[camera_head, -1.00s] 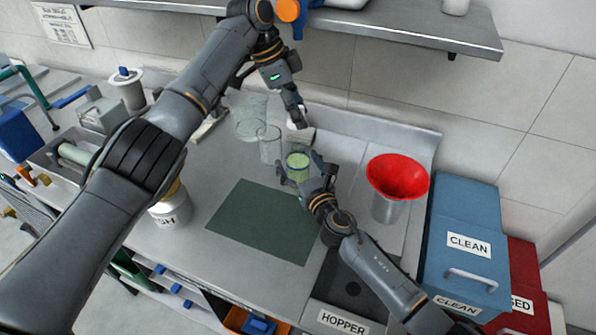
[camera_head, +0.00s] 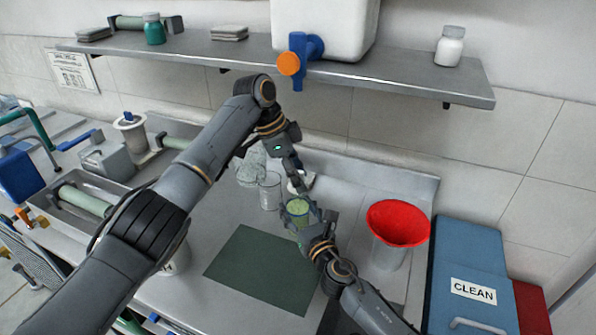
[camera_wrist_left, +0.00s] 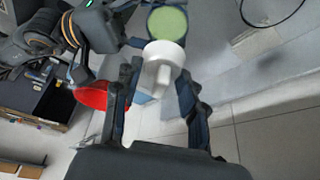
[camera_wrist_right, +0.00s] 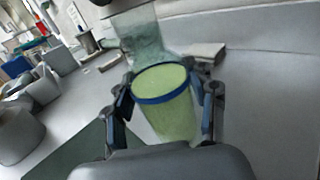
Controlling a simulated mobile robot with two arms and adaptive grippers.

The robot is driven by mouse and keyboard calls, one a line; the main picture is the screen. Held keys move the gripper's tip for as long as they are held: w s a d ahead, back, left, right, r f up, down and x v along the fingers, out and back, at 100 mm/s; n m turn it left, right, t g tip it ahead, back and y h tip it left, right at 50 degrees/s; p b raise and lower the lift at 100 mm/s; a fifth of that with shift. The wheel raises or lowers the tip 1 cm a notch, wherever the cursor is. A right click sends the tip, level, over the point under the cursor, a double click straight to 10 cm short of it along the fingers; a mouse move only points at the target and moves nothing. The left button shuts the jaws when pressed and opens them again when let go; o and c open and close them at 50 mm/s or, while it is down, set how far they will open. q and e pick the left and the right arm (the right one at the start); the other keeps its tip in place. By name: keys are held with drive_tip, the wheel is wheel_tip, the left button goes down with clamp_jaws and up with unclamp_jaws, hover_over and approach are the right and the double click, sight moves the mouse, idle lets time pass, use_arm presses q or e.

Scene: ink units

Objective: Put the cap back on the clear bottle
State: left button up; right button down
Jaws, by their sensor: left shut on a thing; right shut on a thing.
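The clear bottle (camera_head: 298,207), with pale green contents, is upright in my right gripper (camera_head: 303,215), which is shut around it. In the right wrist view the bottle (camera_wrist_right: 168,112) shows an open mouth with a blue rim, between the fingers (camera_wrist_right: 165,95). My left gripper (camera_head: 296,178) is shut on the white cap (camera_head: 306,181), just behind and above the bottle. In the left wrist view the cap (camera_wrist_left: 164,57) sits between the fingertips (camera_wrist_left: 160,70) and overlaps the edge of the green bottle mouth (camera_wrist_left: 168,22). The height gap between them is unclear.
A clear beaker (camera_head: 270,190) and a wider clear vessel (camera_head: 250,170) stand close left of the bottle. A red funnel (camera_head: 398,222) is to the right. A dark green mat (camera_head: 262,270) lies bare in front. A shelf (camera_head: 400,80) hangs above.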

use_arm(q)
drive_tip(key=shift+f, duration=0.1)
idle(0.3)
drive_tip(key=shift+f, duration=0.8)
drive_tip(key=shift+f, duration=0.55)
use_arm(e)
drive_tip(key=shift+f, duration=0.1)
use_arm(q)
drive_tip(key=o, duration=0.8)
drive_tip(key=v, duration=1.1)
drive_tip(key=shift+a+r, duration=0.25)
drive_tip(key=shift+r, duration=0.1)
